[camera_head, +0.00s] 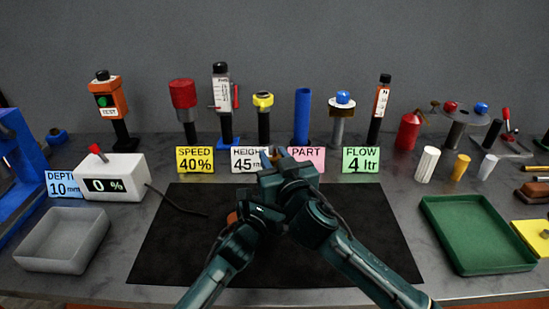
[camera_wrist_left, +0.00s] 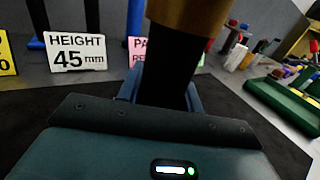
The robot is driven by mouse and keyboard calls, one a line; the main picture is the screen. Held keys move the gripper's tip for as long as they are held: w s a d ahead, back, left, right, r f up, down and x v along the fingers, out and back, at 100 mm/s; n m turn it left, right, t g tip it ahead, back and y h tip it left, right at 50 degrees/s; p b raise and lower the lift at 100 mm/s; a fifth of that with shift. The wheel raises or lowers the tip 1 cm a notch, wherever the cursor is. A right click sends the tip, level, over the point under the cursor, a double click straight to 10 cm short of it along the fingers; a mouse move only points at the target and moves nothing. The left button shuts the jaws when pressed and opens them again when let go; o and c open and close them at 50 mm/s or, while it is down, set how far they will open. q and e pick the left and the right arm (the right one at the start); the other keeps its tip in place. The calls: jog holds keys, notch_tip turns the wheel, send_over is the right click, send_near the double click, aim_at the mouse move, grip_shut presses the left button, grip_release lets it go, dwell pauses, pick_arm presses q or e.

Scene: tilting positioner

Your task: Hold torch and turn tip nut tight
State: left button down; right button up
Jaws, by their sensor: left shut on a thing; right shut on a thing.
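The torch (camera_wrist_left: 168,72) shows in the left wrist view as a black upright cylinder with a wide brass-coloured part (camera_wrist_left: 188,14) at its top, cut off by the frame edge. My left gripper (camera_wrist_left: 160,92) is shut on the black body, with blue fingers on both sides. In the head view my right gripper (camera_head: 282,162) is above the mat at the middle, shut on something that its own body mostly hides. My two wrists are close together there and cover most of the torch. The tip nut cannot be made out clearly.
A black mat (camera_head: 165,245) lies under my arms. A grey tray (camera_head: 62,240) is at left, a green tray (camera_head: 478,235) at right. A white display box (camera_head: 110,178) reads 0 %. Label cards, such as the yellow speed card (camera_head: 195,160), and several tools stand behind.

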jog(key=shift+r, duration=0.3)
jog(key=o, duration=0.9)
jog(key=shift+f, duration=0.2)
jog(key=shift+o, duration=0.2)
jog(key=v, duration=1.2)
